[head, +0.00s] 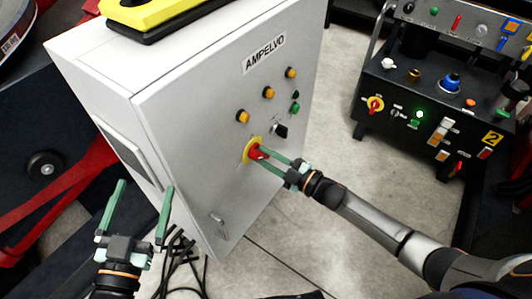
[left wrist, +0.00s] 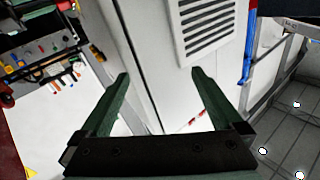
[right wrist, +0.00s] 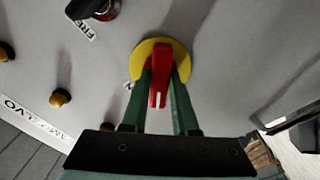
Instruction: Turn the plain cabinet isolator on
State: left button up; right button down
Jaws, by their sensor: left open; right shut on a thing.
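The plain cabinet (head: 190,130) is a white box labelled AMPELVO. Its isolator is a red handle on a yellow round plate (head: 247,148), low on the front door. In the right wrist view the red handle (right wrist: 161,75) stands between the green fingers, in line with them, with the yellow plate (right wrist: 148,50) behind. My right gripper (head: 270,162) is shut on the red handle. My left gripper (head: 143,212) is open and empty, left of the cabinet's lower side. In the left wrist view its fingers (left wrist: 158,85) are spread before the cabinet's side.
Several amber buttons (head: 268,92), green buttons and a black switch (head: 280,130) sit above the isolator. A door handle (head: 218,225) is below it. A dark control panel (head: 430,100) with another red-yellow switch stands at right. Black cables (head: 182,262) lie near the cabinet's foot.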

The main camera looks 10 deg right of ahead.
jog(key=m+p, duration=0.1)
jog(key=m, duration=0.6)
jog(key=shift+p, duration=0.4)
pick_arm(q)
jog(key=s+f+n+g+y, duration=0.1)
jog(key=s+f+g, duration=0.1)
jog(key=f, duration=0.4)
jog(key=s+f+n+g+y, duration=0.1)
jog(key=s+f+g, duration=0.1)
jog(key=f+g, duration=0.2)
jog(key=shift+a+f, duration=0.15)
jog(key=shift+f, duration=1.65)
pick_arm(e)
jog(key=shift+m, duration=1.2)
jog(key=c, duration=0.7)
grip_release()
jog(key=shift+s+d+p, duration=0.35)
jog(key=shift+s, duration=0.05)
pick_arm(q)
jog(key=s+f+g, duration=0.1)
jog(key=s+f+g+p, duration=0.1)
jog(key=s+f, duration=0.2)
jog(key=shift+d+f+n+g+p, duration=0.1)
jog(key=shift+d+n+g+p, duration=0.2)
jog(key=shift+g+p, duration=0.1)
pick_arm(e)
jog(key=v, duration=1.1)
jog(key=shift+s+d, duration=0.1)
jog(key=shift+s, duration=0.1)
